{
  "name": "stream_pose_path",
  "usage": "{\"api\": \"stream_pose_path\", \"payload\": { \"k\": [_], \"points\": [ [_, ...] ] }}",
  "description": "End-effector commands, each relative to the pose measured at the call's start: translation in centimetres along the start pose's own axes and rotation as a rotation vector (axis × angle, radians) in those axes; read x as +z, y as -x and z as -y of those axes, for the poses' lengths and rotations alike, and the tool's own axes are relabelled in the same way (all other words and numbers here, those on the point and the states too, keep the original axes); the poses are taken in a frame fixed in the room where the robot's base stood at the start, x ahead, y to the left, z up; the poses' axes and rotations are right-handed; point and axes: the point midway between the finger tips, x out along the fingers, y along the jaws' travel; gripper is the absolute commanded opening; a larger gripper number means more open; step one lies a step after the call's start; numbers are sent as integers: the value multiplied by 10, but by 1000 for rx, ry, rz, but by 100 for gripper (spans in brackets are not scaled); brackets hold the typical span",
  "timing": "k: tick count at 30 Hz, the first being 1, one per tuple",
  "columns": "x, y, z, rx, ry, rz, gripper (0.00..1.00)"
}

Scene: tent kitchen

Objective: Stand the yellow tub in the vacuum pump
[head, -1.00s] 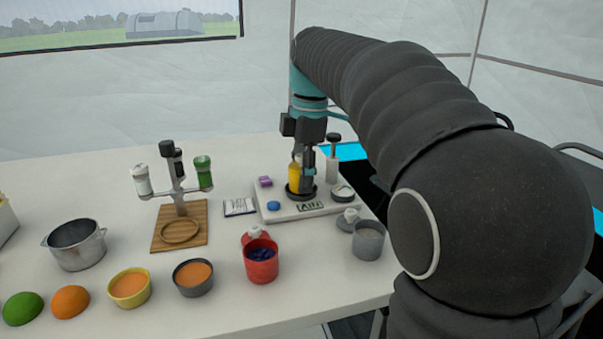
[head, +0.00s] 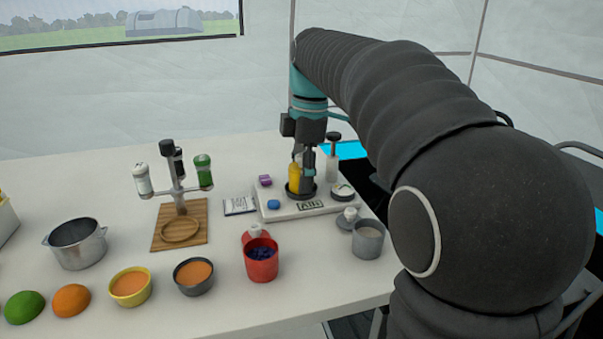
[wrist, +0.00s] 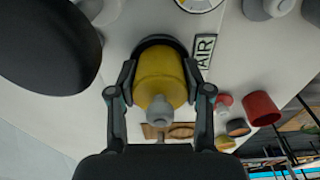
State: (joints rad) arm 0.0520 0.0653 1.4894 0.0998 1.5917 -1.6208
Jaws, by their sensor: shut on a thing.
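The yellow tub (head: 294,177) stands upright at the black round seat of the vacuum pump, and my gripper (head: 306,180) is around it from above. In the wrist view the yellow tub (wrist: 160,82) has a grey knob on top and sits between both fingers of my gripper (wrist: 160,100), which are shut on its sides. The vacuum pump (head: 282,211) is a pale board with an AIR label, a gauge and a pump handle. Its dark ring (wrist: 160,40) shows around the tub's far side in the wrist view. The tub's base is hidden, so I cannot tell whether it touches the seat.
A red pot (head: 261,262) and a grey pot (head: 367,241) stand in front of the pump. The table behind the rack is clear.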

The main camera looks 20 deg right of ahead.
Motion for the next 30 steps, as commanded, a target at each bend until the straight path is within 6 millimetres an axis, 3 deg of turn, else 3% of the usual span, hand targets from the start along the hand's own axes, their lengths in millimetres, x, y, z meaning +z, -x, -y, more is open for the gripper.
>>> {"api": "stream_pose_path", "payload": {
  "k": [10, 30],
  "points": [
    [0, -2, 0, 0, 0, 0, 30],
    [-1, 13, 0, 0, 0, 0, 30]
  ]
}}
